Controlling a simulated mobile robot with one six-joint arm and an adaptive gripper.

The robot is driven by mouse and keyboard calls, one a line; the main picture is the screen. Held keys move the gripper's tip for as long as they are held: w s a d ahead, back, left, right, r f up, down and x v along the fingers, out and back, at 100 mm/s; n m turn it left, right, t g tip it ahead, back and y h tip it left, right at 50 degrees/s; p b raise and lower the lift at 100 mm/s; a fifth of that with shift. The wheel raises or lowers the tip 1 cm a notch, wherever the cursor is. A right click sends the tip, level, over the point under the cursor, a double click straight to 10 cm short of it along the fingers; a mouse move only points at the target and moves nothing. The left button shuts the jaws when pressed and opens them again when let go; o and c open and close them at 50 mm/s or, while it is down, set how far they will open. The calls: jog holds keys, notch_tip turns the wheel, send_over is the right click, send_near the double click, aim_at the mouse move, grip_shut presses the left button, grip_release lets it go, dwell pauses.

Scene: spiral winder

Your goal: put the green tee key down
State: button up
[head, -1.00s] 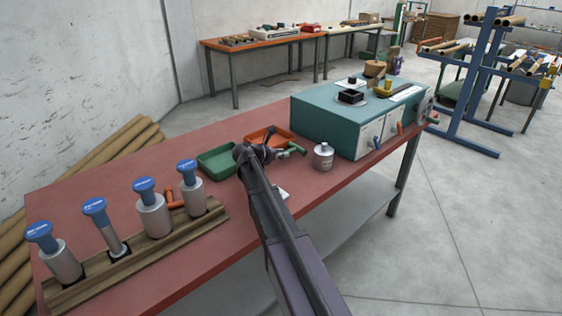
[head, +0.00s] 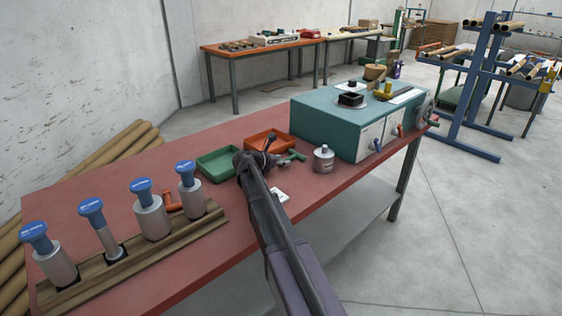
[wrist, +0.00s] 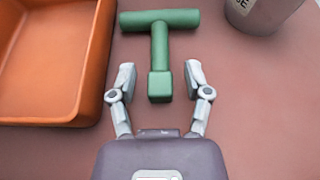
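The green tee key (head: 296,155) lies on the red table top, to the right of the orange tray. In the wrist view the tee key (wrist: 161,46) has its crossbar away from me and its stem pointing back towards my gripper (wrist: 160,78). My gripper is open, with one finger on each side of the stem's square end. There is a visible gap between each finger and the stem, so nothing is held. In the head view my gripper (head: 279,162) is small and partly hidden by my arm.
The orange tray (wrist: 101,55) is close on the left, and a grey canister (head: 324,158) stands on the right. A green tray (head: 204,172), a teal machine box (head: 315,122) and a wooden rack (head: 75,293) of blue-topped tools share the table.

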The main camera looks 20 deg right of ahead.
jog(key=shift+a+r, duration=0.1)
jog(key=shift+r, duration=0.05)
jog(key=shift+s+a+r+p, duration=0.15)
jog(key=shift+a+p, duration=0.1)
jog(key=shift+p, duration=0.05)
jog(key=p+v, duration=0.4)
jog(key=v, duration=0.7)
jog(key=shift+s+a, duration=0.1)
dwell(0.4)
